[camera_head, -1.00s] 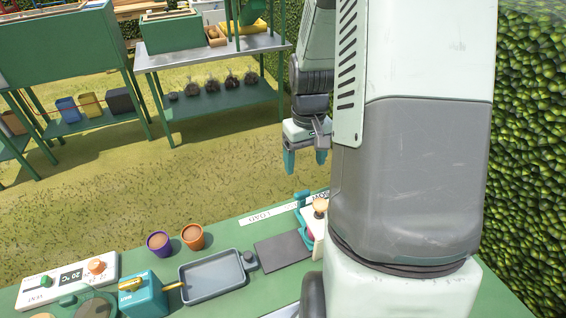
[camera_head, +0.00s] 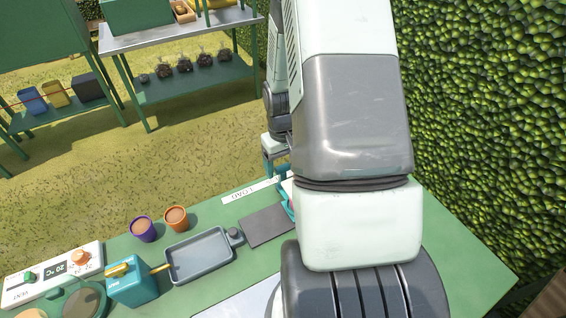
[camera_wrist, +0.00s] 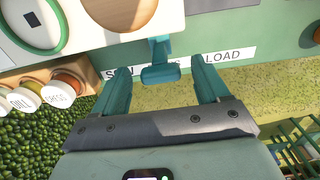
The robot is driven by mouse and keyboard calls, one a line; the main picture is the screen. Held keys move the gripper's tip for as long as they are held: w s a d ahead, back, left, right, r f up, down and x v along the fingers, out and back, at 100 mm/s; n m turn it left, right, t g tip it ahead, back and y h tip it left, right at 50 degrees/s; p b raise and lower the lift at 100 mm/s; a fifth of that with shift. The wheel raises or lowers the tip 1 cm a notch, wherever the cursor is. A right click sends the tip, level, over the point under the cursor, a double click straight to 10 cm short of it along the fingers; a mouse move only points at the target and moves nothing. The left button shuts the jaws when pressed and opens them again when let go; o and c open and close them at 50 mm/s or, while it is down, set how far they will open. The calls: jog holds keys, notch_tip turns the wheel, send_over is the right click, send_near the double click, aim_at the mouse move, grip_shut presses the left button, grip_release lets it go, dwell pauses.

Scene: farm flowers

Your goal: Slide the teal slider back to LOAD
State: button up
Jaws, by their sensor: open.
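The teal slider (camera_wrist: 160,72) shows in the wrist view as a T-shaped tab at the edge of the bench, in front of a white label strip (camera_wrist: 235,54). The strip reads LOAD at its right end; its left wording is partly covered by the slider. My gripper (camera_wrist: 160,76) is open, its teal fingers on either side of the slider tab. I cannot tell whether they touch it. In the head view my gripper (camera_head: 275,155) is partly behind my arm, and the LOAD strip (camera_head: 250,191) lies left of it. My arm hides most of the slider area there.
A grey tray (camera_head: 200,257), a dark plate (camera_head: 266,226), two pots (camera_head: 176,218) and a teal box (camera_head: 132,280) stand on the green bench. A hedge (camera_head: 480,110) rises at the right. Jars (camera_wrist: 63,84) show at the left in the wrist view.

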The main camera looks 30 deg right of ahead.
grip_shut()
jog(key=a, duration=1.1)
jog(key=shift+a, duration=0.35)
jog(key=shift+c, duration=1.8)
grip_release()
jog(key=o, duration=0.4)
jog(key=shift+c, duration=0.2)
jog(key=shift+d, duration=0.1)
notch_tip(320, 180, up, 11)
